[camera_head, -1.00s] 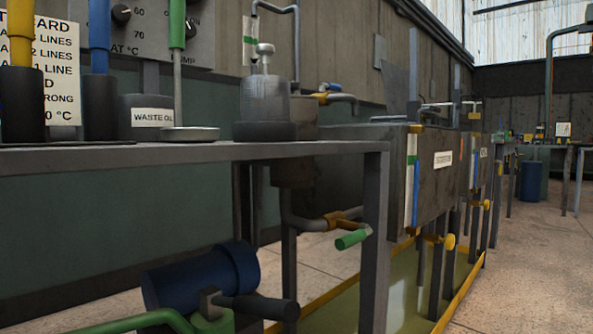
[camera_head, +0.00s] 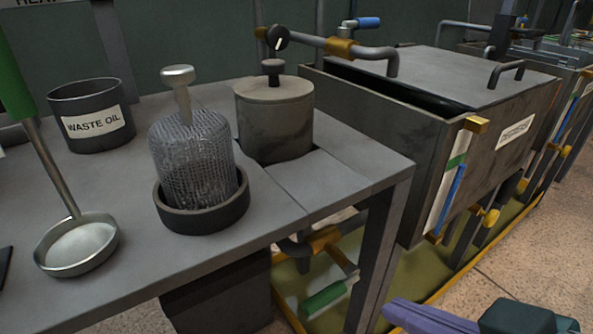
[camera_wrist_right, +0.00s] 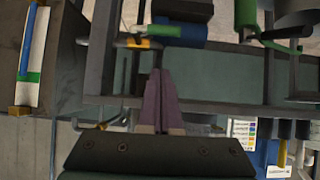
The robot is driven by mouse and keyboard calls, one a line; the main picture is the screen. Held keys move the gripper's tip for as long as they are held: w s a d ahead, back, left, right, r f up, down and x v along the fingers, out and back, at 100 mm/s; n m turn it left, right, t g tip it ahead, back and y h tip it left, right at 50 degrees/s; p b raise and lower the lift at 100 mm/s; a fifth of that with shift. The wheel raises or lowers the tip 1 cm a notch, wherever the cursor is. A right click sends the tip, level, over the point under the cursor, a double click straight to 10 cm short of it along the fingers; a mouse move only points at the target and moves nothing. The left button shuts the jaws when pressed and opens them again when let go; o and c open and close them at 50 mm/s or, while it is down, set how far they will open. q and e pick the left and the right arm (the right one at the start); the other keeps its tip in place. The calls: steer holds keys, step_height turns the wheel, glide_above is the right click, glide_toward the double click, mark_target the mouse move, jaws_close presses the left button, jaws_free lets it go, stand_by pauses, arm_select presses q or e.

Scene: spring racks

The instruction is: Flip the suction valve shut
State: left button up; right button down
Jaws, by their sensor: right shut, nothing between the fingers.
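A valve with a green handle (camera_head: 325,297) and a brass body (camera_head: 323,240) sits on a pipe under the bench, behind its front leg. The bench partly hides the pipe. No label shows on this valve, and I cannot tell whether it is open or shut. In the right wrist view, a green handle (camera_wrist_right: 152,30) shows beyond my fingertips, close to brass (camera_wrist_right: 131,43). My right gripper (camera_head: 392,309) enters at the lower right, purple fingers together and empty, apart from the green handle. It also shows in the right wrist view (camera_wrist_right: 159,72). My left gripper is not in view.
The bench (camera_head: 345,165) carries a waste oil pot (camera_head: 90,112), a mesh basket in a dish (camera_head: 195,165), a ladle (camera_head: 78,245) and a lidded canister (camera_head: 273,115). The bench leg (camera_head: 378,260) stands beside the valve. A tank (camera_head: 395,135) stands right, above a yellow-edged tray.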

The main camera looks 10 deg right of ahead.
steer(key=b, duration=0.4)
glide_above(338, 296)
steer(key=s, duration=0.3)
step_height(338, 296, down, 5)
steer(key=shift+w+a+f+b, duration=0.15)
steer(key=shift+f+b, duration=0.15)
steer(key=shift+f, duration=0.35)
steer(key=shift+w+a+f+b, duration=0.2)
steer(key=shift+f+b, duration=0.15)
steer(key=shift+f, duration=0.35)
steer(key=shift+w+a+f+b, duration=0.15)
steer(key=shift+f+b, duration=0.15)
steer(key=shift+f, duration=0.35)
steer(key=shift+d, duration=0.1)
